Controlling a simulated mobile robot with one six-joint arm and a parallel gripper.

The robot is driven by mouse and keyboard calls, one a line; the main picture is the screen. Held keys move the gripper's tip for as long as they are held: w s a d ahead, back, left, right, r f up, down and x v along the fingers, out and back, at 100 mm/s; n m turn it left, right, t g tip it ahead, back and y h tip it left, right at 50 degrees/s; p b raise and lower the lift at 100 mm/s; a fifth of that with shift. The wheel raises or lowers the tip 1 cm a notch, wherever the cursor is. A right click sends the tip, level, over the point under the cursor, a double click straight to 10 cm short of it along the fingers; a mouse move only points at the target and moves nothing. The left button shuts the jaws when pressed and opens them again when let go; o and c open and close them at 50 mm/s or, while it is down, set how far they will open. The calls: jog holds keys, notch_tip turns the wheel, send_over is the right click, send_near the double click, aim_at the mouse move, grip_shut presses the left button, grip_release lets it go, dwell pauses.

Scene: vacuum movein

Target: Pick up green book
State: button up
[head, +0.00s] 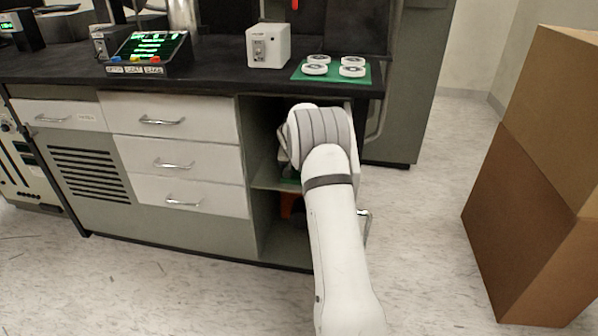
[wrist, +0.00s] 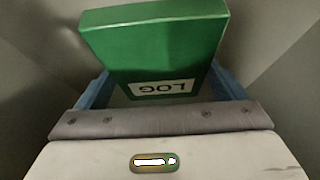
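The green book (wrist: 155,45) fills the upper middle of the wrist view. A white label reading LOG, upside down, is on its end nearest my gripper. My gripper's (wrist: 160,92) blue fingers are spread wide, one on each side of the book's labelled end. A dark gap shows beside the label at the left finger; whether the right finger touches the book is unclear. In the head view my arm reaches into the open right part of the cabinet, hiding my gripper and most of the book. A small green patch shows at the shelf beside my wrist.
The cabinet (head: 180,228) has closed drawers left of the open compartment. An orange thing (head: 287,206) sits below the shelf (head: 268,178). On the counter are a white box (head: 268,46) and a green mat (head: 362,75) with white discs. Brown boxes (head: 520,225) stand right, with clear floor between.

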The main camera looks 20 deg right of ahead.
jog(key=c, duration=0.4)
jog(key=shift+c, duration=0.4)
jog(key=shift+r, duration=0.1)
